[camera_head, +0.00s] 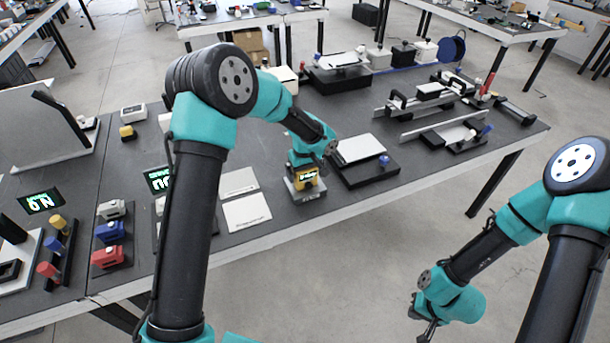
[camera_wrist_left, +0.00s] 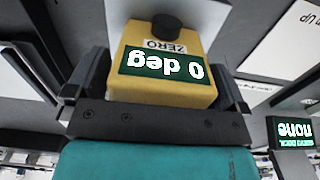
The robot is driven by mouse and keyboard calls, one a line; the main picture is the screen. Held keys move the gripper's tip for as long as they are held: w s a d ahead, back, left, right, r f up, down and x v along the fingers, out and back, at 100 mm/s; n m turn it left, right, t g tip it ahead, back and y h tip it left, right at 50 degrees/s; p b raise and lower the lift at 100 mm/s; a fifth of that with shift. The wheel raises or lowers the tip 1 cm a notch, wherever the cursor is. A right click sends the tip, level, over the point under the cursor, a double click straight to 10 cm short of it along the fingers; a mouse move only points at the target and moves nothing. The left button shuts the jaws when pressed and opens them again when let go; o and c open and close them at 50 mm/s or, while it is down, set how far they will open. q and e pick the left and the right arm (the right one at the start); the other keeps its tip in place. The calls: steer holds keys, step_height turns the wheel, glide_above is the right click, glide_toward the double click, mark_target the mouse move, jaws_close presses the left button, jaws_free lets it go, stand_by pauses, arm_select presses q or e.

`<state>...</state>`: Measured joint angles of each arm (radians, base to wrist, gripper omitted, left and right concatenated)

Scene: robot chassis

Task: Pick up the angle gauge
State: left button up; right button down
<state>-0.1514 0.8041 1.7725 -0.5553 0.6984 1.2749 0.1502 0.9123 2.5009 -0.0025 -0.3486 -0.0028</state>
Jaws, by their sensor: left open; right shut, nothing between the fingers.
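The angle gauge (camera_head: 306,179) is a small yellow block on a light grey base near the table's front edge. In the left wrist view the gauge (camera_wrist_left: 188,40) shows a black knob, a "ZERO" label and a green display reading 0 deg, upside down. My left gripper (camera_head: 303,167) is over it, open, with one finger on each side of the yellow body. The left wrist view shows the fingers (camera_wrist_left: 163,78) straddling it; the right finger looks close, but contact is unclear. My right gripper (camera_head: 428,325) is shut and empty, out over the floor.
A black stand with a light plate (camera_head: 359,149) is just right of the gauge. White sheets (camera_head: 246,211) lie to its left. A green-display device (camera_head: 158,179) and coloured blocks (camera_head: 108,256) are further left. Rails and instruments (camera_head: 434,122) fill the right.

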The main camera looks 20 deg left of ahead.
stand_by(0.3)
arm_select(q)
steer(key=c, duration=0.9)
steer(key=shift+r, duration=0.15)
steer(key=shift+c, duration=0.2)
steer(key=shift+r, duration=1.5)
steer(key=shift+s+r, duration=0.2)
steer(key=shift+s, duration=0.05)
steer(key=s+d+r, duration=0.1)
steer(key=s+d, duration=0.3)
steer(key=s, duration=1.1)
steer(key=shift+d+r, duration=0.15)
steer(key=shift+r, duration=0.05)
